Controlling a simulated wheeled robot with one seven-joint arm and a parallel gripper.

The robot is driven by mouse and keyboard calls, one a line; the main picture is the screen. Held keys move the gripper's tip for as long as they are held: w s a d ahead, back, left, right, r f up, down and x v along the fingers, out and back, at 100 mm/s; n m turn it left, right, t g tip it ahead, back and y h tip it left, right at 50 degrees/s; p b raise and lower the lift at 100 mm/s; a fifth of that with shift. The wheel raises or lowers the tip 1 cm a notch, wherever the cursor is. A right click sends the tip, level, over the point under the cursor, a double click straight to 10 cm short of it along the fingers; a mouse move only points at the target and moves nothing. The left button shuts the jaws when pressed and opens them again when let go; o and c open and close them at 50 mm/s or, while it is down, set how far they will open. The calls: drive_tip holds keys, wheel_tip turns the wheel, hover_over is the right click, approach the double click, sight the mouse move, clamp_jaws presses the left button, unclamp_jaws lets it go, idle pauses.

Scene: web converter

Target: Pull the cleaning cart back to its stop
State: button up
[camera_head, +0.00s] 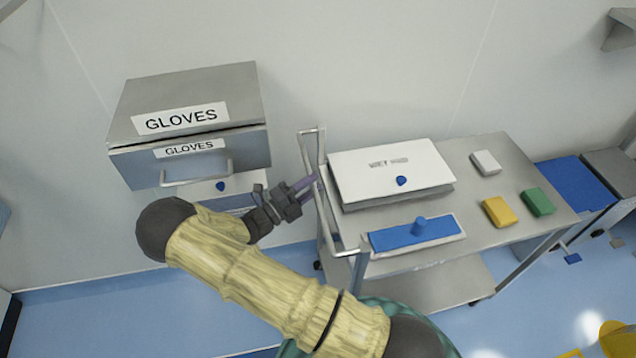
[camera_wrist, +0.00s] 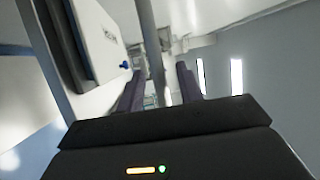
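The cleaning cart (camera_head: 465,165) is a grey metal trolley standing against the wall in the head view. Its tubular handle (camera_head: 322,215) is on its left end. My gripper (camera_head: 308,184) reaches the handle from the left. In the wrist view, the two dark purple fingers (camera_wrist: 160,88) stand apart, and the handle's bar (camera_wrist: 148,40) shows in line with the gap between them, nearer the left finger. The gripper looks open; I cannot tell whether a finger touches the bar. The cart's stop is not identifiable.
The cart carries a white lidded box (camera_head: 390,165), a blue tray (camera_head: 415,233) and white, yellow and green blocks. A grey GLOVES dispenser (camera_head: 190,115) hangs on the wall at left. Blue and grey bins (camera_head: 572,185) stand to the right. Blue floor (camera_head: 90,320) is clear at lower left.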

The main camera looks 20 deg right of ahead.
drive_tip(key=b+v, duration=0.3)
drive_tip(key=v, duration=1.2)
drive_tip(key=shift+a, duration=0.35)
drive_tip(key=shift+s+d, duration=0.1)
drive_tip(key=shift+s, duration=0.1)
drive_tip(key=shift+f, duration=0.15)
